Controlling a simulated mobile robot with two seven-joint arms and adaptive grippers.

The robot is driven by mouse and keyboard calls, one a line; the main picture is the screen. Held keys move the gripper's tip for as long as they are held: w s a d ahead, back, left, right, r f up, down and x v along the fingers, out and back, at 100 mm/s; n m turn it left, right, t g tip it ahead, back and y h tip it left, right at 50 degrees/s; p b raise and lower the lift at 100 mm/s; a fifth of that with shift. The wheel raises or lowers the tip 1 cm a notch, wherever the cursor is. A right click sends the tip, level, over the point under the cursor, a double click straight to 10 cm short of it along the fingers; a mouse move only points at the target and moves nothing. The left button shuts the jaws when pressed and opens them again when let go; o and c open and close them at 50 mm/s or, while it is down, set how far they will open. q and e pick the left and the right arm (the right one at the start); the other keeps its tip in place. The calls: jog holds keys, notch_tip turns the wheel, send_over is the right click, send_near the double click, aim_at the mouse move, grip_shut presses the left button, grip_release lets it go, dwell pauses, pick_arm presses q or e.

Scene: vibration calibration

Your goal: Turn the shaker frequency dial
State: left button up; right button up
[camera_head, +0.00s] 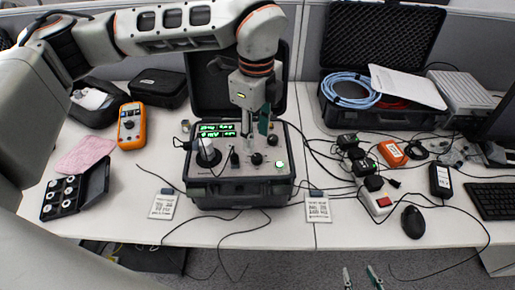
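Black knobs sit on the panel: one at the front (257,159) and one further right (272,140). I cannot tell which is the frequency dial. My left gripper (255,132) points down just above the knobs, its fingers apart. Its fingers partly hide the panel, and contact with a knob is unclear. My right gripper (361,280) shows only fingertips at the bottom edge, apart and empty, in front of the table.
An orange meter (131,126), pink cloth (84,154) and small case of round parts (62,197) lie left. Right are an open black case with blue cable (350,88), a power strip (378,199), mouse (413,222) and keyboard (492,200). Loose cables cross the table.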

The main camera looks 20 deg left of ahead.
aim_at(257, 156)
pick_arm(q)
notch_tip(257, 156, down, 7)
jog(key=shift+r, duration=0.2)
grip_shut()
